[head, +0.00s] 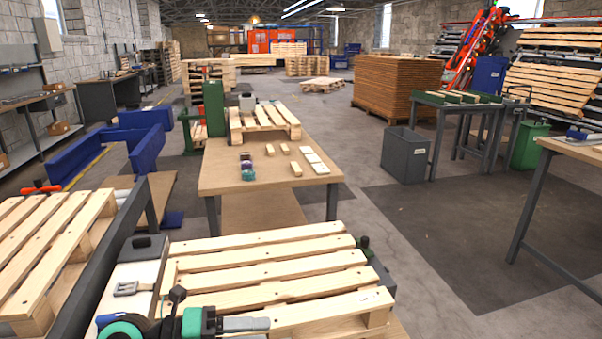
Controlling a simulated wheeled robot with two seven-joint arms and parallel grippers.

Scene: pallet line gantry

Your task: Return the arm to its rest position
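A wooden pallet (265,272) lies close in front of me at the bottom middle. A green and grey tool-like object (193,323) lies at its near left corner, cut by the bottom edge. I cannot tell what it is exactly.
A work table (225,179) with small blocks and a small pallet (264,119) stands ahead. Another pallet (45,245) is at left. A grey bin (404,155) and a green-topped table (457,99) stand right. Open floor (440,235) lies right of centre.

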